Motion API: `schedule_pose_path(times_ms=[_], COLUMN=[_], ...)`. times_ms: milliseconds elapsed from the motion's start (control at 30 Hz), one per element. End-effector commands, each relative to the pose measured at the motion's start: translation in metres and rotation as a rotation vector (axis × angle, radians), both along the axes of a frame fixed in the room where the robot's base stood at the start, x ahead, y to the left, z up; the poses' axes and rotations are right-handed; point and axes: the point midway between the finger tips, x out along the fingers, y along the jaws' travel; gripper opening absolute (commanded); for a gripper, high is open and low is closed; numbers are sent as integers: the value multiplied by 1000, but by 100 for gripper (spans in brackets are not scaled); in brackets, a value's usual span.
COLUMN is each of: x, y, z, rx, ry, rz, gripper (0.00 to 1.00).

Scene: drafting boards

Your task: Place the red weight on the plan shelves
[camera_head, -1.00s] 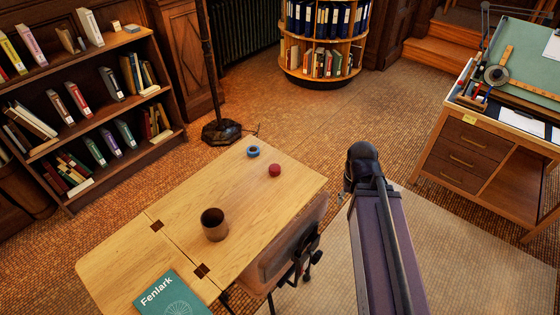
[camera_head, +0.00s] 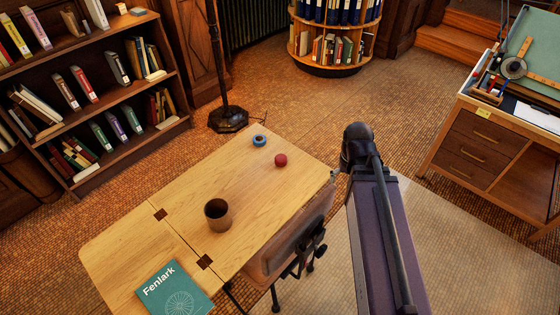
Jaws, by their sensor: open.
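The red weight (camera_head: 280,160) is a small, round, dark red piece lying on the far right part of the wooden table, near a blue ring-shaped piece (camera_head: 259,140). My arm rises from the bottom, right of the table, to a dark joint. My gripper cannot be made out; only a small grey bit shows left of that joint, by the table's right corner. Nothing touches the red weight. A wooden bookcase (camera_head: 160,70) with several shelves of books stands at the left. A round shelf unit (camera_head: 333,72) with binders stands at the back. I cannot tell which are the plan shelves.
The wooden table (camera_head: 235,180) also bears a brown cup (camera_head: 217,214) and a teal "Fenlark" book (camera_head: 174,290). A chair (camera_head: 290,245) stands at its right side. A lamp base (camera_head: 228,119) is on the floor behind it. A drafting desk (camera_head: 480,150) with drawers stands right. Floor between is clear.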

Motion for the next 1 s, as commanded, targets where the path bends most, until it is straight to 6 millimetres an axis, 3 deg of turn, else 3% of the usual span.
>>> schedule_pose_path(times_ms=[167, 400, 533, 733, 1000], x=[50, 127, 160, 186, 190], y=[28, 103, 146, 189, 199], z=[-17, -37, -44, -49, -48], rx=[-3, 6, 19, 37, 42], ry=[-72, -209, -278, -343, -361], rz=[44, 106, 139, 168, 172], gripper=[100, 100, 100, 100, 100])
